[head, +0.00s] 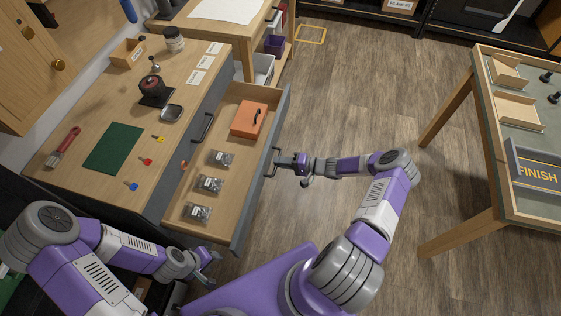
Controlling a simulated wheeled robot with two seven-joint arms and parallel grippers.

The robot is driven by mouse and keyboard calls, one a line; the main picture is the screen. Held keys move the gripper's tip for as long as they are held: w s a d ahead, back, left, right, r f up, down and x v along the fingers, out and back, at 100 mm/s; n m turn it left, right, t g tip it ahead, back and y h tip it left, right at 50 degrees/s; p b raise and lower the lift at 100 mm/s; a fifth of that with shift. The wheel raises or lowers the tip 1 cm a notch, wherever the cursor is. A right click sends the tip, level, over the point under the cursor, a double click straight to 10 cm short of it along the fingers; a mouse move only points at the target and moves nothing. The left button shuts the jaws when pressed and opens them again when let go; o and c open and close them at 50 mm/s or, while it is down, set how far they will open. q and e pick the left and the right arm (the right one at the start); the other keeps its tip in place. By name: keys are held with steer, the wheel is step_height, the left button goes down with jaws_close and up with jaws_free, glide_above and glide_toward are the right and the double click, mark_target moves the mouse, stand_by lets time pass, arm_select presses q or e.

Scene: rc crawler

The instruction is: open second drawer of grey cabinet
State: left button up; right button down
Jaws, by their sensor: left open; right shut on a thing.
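The grey cabinet (215,90) with a wooden top stands at the left. A drawer (222,130) is pulled well out of it, below a shut drawer front with a dark handle (203,127). My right gripper (277,162) is shut on the open drawer's handle (270,164) at its grey front, right of the drawer. The open drawer holds an orange case (250,119) and three small clear packs (211,183) with labels. My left gripper (209,261) is open and empty near the drawer's near corner.
On the cabinet top are a green mat (113,148), a brush (63,147), small coloured keys and a dark device (153,91). A table with a FINISH board (537,175) stands at the right. Wooden floor (360,110) is clear between.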

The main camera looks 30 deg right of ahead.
steer(key=c, duration=1.2)
jaws_free()
steer(key=p+v, duration=0.1)
steer(key=v, duration=0.6)
steer(key=shift+s+d, duration=0.15)
steer(key=shift+d, duration=0.1)
